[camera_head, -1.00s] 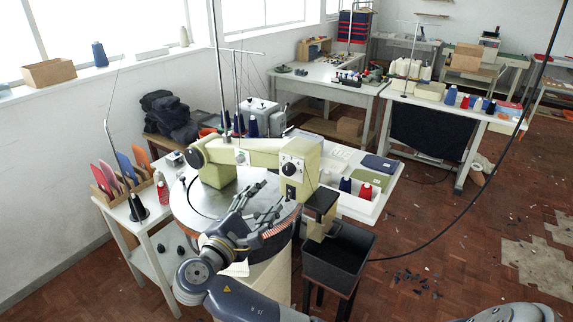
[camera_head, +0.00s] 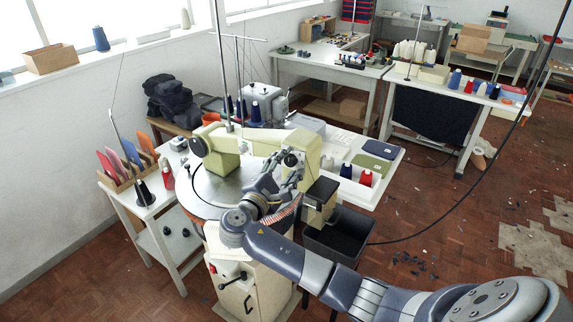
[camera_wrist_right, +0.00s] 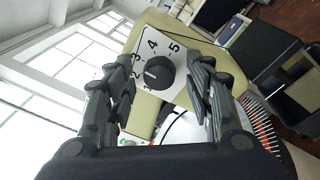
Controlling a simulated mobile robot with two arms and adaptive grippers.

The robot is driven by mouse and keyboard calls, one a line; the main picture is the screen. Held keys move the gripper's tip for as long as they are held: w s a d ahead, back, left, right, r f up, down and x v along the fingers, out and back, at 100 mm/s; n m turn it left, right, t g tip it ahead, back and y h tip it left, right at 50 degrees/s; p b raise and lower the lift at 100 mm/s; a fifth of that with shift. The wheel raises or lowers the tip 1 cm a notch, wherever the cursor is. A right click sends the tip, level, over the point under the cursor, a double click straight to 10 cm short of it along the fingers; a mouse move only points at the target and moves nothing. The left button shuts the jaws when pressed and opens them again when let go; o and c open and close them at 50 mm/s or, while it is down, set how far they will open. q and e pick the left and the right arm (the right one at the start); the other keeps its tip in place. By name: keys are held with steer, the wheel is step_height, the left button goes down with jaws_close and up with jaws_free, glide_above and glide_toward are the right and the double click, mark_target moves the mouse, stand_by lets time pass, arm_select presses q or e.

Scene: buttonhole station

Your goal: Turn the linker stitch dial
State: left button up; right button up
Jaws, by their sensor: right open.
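The linker stitch dial (camera_head: 291,159) is a black round knob on the face of the cream linker head. In the right wrist view the dial (camera_wrist_right: 160,74) sits on a white plate with numbers 1 to 5, and its white mark points toward the low numbers, near 2. My right gripper (camera_head: 287,174) is in front of the dial and partly covers the linker's front in the head view. In the wrist view its open fingers (camera_wrist_right: 163,72) stand to either side of the dial, with visible gaps and nothing held. My left gripper is not in view.
The linker's round metal plate (camera_head: 207,193) lies left of my right wrist. A black bin (camera_head: 340,238) stands below the linker head. A small rack table stands left.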

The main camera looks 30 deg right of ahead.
steer(key=c, duration=1.1)
steer(key=shift+f+m+b, duration=0.2)
steer(key=shift+m+b, duration=0.1)
steer(key=shift+b, duration=0.4)
steer(key=m+b, duration=0.5)
steer(key=b, duration=0.3)
steer(key=m+h+b, duration=0.1)
steer(key=m+b, duration=0.4)
steer(key=b, duration=0.3)
steer(key=m+g+b, duration=0.1)
steer(key=m+b, duration=0.4)
steer(key=b, duration=0.4)
steer(key=shift+w+a+f+m+h, duration=0.15)
steer(key=shift+f+m+h, duration=0.15)
steer(key=shift+f+h, duration=0.1)
steer(key=shift+r+m+b, duration=0.2)
steer(key=shift+m+b, duration=0.6)
steer(key=shift+b, duration=0.2)
